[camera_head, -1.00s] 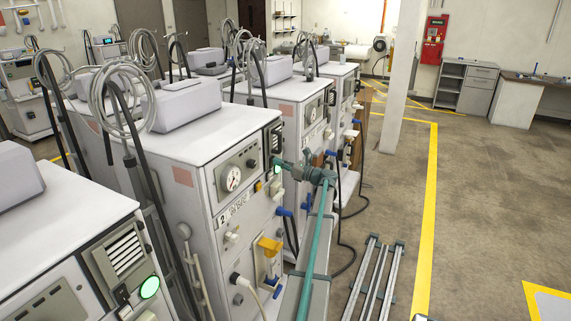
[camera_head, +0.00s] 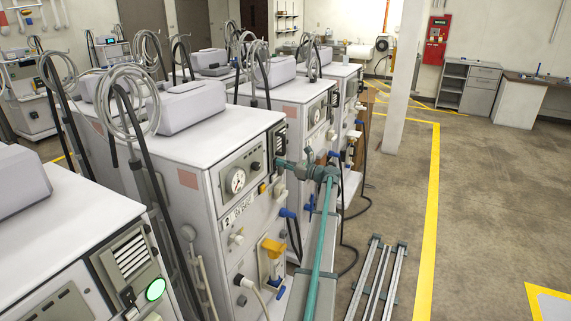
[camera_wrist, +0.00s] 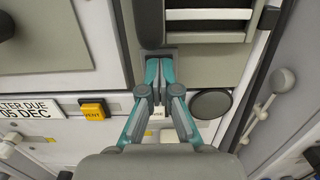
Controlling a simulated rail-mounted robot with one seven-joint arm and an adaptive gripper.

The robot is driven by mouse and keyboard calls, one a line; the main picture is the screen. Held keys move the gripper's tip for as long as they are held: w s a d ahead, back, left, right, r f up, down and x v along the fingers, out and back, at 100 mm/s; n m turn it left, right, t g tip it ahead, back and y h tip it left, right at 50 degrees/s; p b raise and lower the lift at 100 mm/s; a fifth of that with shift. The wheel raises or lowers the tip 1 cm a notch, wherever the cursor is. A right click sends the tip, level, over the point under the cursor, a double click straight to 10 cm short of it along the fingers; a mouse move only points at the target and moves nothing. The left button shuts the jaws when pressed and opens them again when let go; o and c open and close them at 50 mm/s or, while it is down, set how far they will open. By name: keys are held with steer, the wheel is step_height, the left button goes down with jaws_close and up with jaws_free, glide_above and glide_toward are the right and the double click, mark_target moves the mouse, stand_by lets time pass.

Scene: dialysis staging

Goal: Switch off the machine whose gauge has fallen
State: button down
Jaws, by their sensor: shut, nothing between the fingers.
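The middle machine (camera_head: 205,150) has a round white gauge (camera_head: 237,181) on its front; its needle is too small to read surely. My gripper (camera_head: 281,163) is shut and empty at the upper right of this front, by the dark vent (camera_head: 280,141). In the wrist view, my fingertips (camera_wrist: 160,68) are together at the panel just below the vent (camera_wrist: 208,15), covering what lies behind them. A round lamp (camera_wrist: 212,104) right of the fingers is dark grey. The near machine (camera_head: 60,245) has a lit green lamp (camera_head: 155,289); its gauge is not in view.
Another machine (camera_head: 290,90) with a gauge (camera_head: 316,115) stands behind. Hoses (camera_head: 126,95) hang on poles between machines. An orange button (camera_wrist: 93,109) is left of my fingers. Open floor (camera_head: 480,200) lies right of my rail (camera_head: 372,285).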

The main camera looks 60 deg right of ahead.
steer(key=s+r+b, duration=0.2)
steer(key=s, duration=1.2)
steer(key=shift+d, duration=0.3)
steer(key=shift+w, duration=0.1)
